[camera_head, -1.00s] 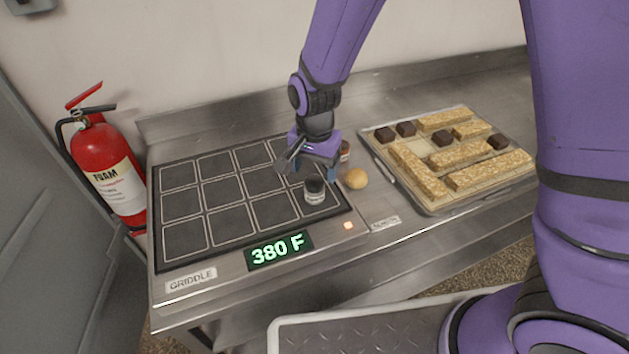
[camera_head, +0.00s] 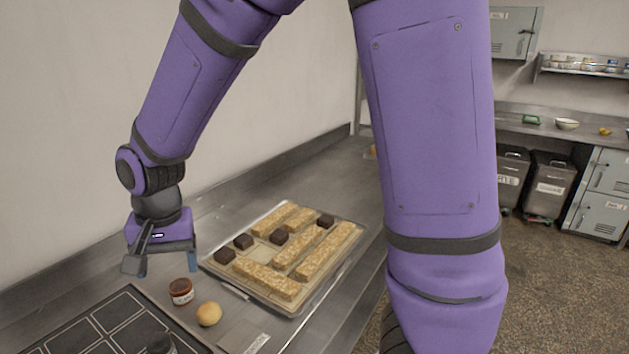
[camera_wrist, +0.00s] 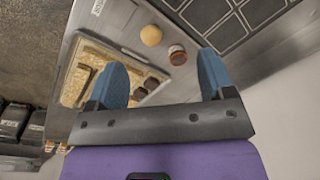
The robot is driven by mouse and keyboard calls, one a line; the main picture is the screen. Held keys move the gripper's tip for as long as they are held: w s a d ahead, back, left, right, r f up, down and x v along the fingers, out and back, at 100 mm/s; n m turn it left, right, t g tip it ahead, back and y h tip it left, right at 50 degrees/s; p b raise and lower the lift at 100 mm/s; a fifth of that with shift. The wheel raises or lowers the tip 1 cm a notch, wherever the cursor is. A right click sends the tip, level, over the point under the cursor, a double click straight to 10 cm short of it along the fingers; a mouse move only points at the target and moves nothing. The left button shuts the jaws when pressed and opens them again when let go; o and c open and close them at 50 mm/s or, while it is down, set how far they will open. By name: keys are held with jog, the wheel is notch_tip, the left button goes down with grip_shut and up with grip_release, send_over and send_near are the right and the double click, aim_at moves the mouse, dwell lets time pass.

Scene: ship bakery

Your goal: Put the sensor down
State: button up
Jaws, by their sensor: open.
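A dark-topped cylinder, which looks like the sensor (camera_head: 160,344), stands on the griddle (camera_head: 95,327) at the bottom edge of the head view, partly cut off. My gripper (camera_head: 163,264) is open and empty, apart from the cylinder, above the counter at the back left. Its two blue fingers (camera_wrist: 162,70) are spread wide with nothing between them in the wrist view. I cannot make out the cylinder in the wrist view.
A red-brown jar (camera_head: 181,291) and a round yellowish ball (camera_head: 208,313) stand beside the griddle. A tray (camera_head: 335,276) of bars and dark cubes lies to their right. A small label plate (camera_head: 244,338) is on the counter front. Bins (camera_head: 548,185) stand on the floor far right.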

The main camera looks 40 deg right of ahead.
jog(key=s+d+r+n+t, duration=0.2)
jog(key=s+d+r, duration=0.4)
jog(key=d+r, duration=0.5)
jog(key=s+d+r+n+t, duration=0.1)
jog(key=s+d+r, duration=0.1)
jog(key=s+d, duration=0.2)
jog(key=s+d+r+n+t+h, duration=0.1)
jog(key=s+d+r, duration=0.2)
jog(key=s, duration=0.5)
jog(key=shift+d+n, duration=0.3)
jog(key=shift+d, duration=0.1)
dwell(1.5)
